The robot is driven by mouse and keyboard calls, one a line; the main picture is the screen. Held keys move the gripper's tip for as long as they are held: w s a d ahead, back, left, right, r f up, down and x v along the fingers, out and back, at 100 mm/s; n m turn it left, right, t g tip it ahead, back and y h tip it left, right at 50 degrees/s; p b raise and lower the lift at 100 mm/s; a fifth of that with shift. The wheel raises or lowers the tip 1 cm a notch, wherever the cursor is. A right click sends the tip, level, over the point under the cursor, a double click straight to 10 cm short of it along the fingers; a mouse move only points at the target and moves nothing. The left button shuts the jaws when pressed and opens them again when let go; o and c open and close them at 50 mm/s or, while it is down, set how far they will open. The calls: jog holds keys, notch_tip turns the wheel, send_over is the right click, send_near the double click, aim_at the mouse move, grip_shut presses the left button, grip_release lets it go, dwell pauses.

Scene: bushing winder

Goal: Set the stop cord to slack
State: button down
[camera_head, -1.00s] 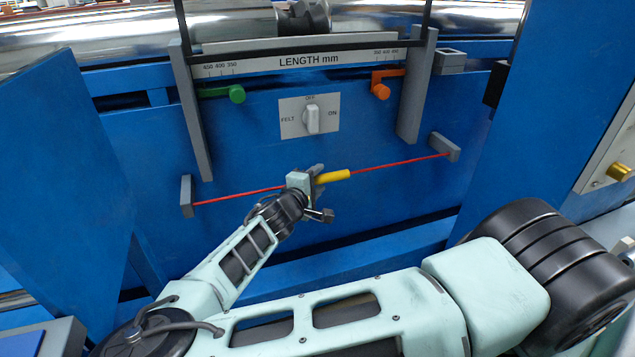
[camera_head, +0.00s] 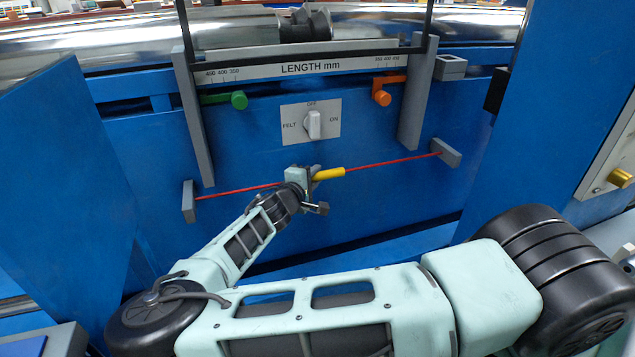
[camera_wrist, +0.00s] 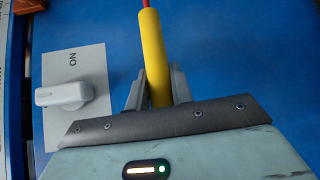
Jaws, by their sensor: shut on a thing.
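The red stop cord (camera_head: 385,162) runs between two grey brackets, the left one (camera_head: 189,201) and the right one (camera_head: 446,152), across the front of the blue machine. A yellow sleeve (camera_head: 329,173) sits on the cord near its middle. My gripper (camera_head: 310,177) is at the sleeve's left part. In the wrist view the two grey fingers (camera_wrist: 158,88) stand on either side of the yellow sleeve (camera_wrist: 152,50) and are shut on it. The red cord leaves the sleeve's far end at the top. The sleeve's near end is hidden behind my gripper body.
A white FELT/OFF/ON switch (camera_head: 313,124) is just above the cord, close beside my gripper. Grey uprights (camera_head: 412,100) frame the panel.

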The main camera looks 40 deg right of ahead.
jog(key=shift+w, duration=0.2)
jog(key=c, duration=1.2)
grip_release()
jog(key=shift+c, duration=0.2)
jog(key=p+v, duration=0.3)
jog(key=v, duration=1.4)
jog(key=shift+s+a, duration=0.15)
jog(key=shift+s, duration=0.05)
jog(key=shift+f, duration=0.1)
